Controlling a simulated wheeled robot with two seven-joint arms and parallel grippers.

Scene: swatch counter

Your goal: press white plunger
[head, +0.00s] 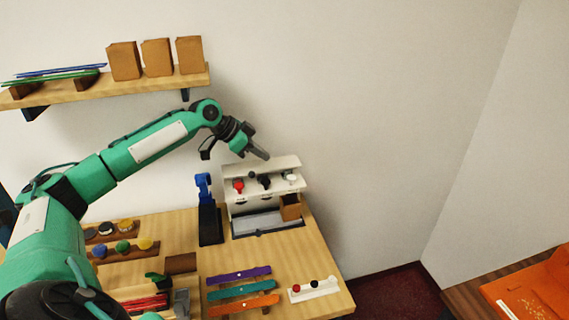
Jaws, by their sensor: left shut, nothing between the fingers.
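A white dispenser rack (290,163) stands at the back right of the wooden table. A row of plungers sits on it: a red one (238,187) at the left, a black one (265,181) in the middle and the white plunger (290,177) at the right. My left gripper (265,156) is shut and empty. In the picture it overlaps the rack's top edge, up and left of the white plunger and apart from it. I cannot tell its exact depth. My right gripper is not in view.
A small brown box (290,208) sits at the rack's lower right. A blue and black stand (209,222) is left of the rack. Coloured strips (240,292) and a white holder (314,289) lie in front. A wall shelf (150,85) with brown blocks is above my left arm.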

